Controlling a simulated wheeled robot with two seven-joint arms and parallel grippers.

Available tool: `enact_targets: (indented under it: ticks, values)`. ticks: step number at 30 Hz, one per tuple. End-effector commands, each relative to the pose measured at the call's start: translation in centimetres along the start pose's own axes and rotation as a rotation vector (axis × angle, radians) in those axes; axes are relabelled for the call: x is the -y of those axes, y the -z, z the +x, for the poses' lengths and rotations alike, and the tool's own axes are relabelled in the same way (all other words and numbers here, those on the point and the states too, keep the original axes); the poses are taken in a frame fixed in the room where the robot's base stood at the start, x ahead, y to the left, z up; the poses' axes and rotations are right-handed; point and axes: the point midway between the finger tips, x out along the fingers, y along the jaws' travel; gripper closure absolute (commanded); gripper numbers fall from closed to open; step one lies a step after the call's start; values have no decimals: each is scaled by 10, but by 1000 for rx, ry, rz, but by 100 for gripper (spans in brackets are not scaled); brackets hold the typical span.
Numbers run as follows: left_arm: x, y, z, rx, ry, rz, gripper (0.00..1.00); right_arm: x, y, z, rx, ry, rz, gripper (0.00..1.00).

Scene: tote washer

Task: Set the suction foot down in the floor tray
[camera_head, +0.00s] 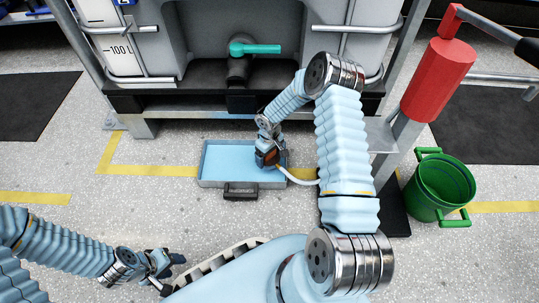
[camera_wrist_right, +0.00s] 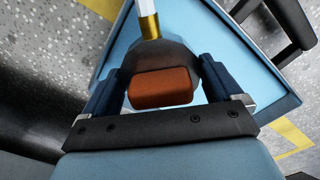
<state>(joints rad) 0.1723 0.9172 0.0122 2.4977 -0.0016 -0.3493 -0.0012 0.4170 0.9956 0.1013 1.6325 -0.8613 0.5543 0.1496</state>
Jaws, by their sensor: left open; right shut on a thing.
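The light blue floor tray (camera_head: 222,163) stands on the floor below the tank valve; its bare inside also shows in the right wrist view (camera_wrist_right: 206,32). My right gripper (camera_head: 268,152) is over the tray's right part. It is shut on the suction foot (camera_head: 264,158), a dark block with an orange face. In the right wrist view the suction foot (camera_wrist_right: 161,88) sits between the two fingers, with a brass fitting and pale hose at its far end. I cannot tell whether it touches the tray floor. My left gripper (camera_head: 163,266) is open and empty, low at the left.
A tank with a teal-handled valve (camera_head: 254,48) stands behind the tray. A white hose (camera_head: 299,180) runs right from the foot. A green bucket (camera_head: 437,190) and a red cylinder (camera_head: 437,80) are at right. The floor left of the tray is clear.

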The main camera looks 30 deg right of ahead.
Motion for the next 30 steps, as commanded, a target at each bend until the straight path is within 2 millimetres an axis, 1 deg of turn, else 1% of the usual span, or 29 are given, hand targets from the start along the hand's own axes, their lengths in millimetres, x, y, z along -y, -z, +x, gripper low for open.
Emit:
enact_targets:
  ticks: [1, 3, 20, 30]
  values:
    - [2, 0, 4, 0, 0, 0, 49, 0, 0, 4, -1, 0, 0, 68]
    - [2, 0, 6, 0, 0, 0, 49, 0, 0, 7, -1, -1, -1, 68]
    - [3, 0, 7, 0, 0, 0, 49, 0, 0, 8, -1, 0, 0, 68]
    - [5, 0, 14, 0, 0, 0, 49, 0, 1, 23, -1, 0, 0, 68]
